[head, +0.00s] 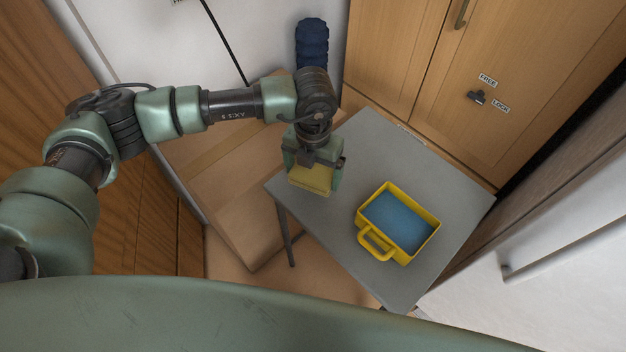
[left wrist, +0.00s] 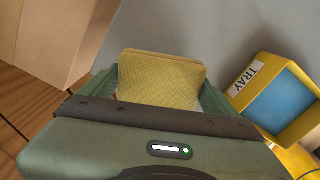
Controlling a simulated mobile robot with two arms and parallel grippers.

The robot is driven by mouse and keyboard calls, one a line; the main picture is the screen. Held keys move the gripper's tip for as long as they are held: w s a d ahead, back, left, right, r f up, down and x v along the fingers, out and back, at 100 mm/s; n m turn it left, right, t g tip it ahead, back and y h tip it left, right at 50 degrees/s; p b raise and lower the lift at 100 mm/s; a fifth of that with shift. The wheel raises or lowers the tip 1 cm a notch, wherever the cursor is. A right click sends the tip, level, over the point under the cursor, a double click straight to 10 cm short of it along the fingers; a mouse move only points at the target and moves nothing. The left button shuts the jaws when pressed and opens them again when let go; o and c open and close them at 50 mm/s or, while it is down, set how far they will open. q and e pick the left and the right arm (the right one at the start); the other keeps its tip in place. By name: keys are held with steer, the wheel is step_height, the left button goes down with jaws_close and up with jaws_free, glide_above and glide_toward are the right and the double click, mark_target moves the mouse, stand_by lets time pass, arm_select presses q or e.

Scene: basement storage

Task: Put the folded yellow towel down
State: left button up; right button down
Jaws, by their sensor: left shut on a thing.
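My left gripper (head: 314,172) is shut on the folded yellow towel (head: 311,179), over the left part of the grey table (head: 365,150). In the left wrist view the towel (left wrist: 162,78) sits between the two green fingers of the gripper (left wrist: 160,90). I cannot tell whether the towel touches the tabletop. A yellow tray (head: 431,238) with a blue inside and a handle stands on the table to the right of the towel. It also shows in the left wrist view (left wrist: 262,62), with a label reading TRAY. My right gripper is not in view.
Cardboard boxes (head: 235,185) stand left of the table. A wooden cabinet (head: 410,60) with a FREE/LOCK latch stands behind it. A dark blue rolled item (head: 312,42) is at the back wall. The tabletop between towel and tray is bare.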

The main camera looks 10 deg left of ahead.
mark_target(313, 182)
arm_select(q)
step_height(313, 182, down, 4)
steer(key=shift+f, duration=0.25)
steer(key=shift+f, duration=0.2)
steer(key=o, duration=1.1)
steer(key=shift+r, duration=0.1)
steer(key=shift+r, duration=0.3)
step_height(313, 182, up, 12)
steer(key=shift+f+b, duration=0.15)
steer(key=shift+b, duration=0.4)
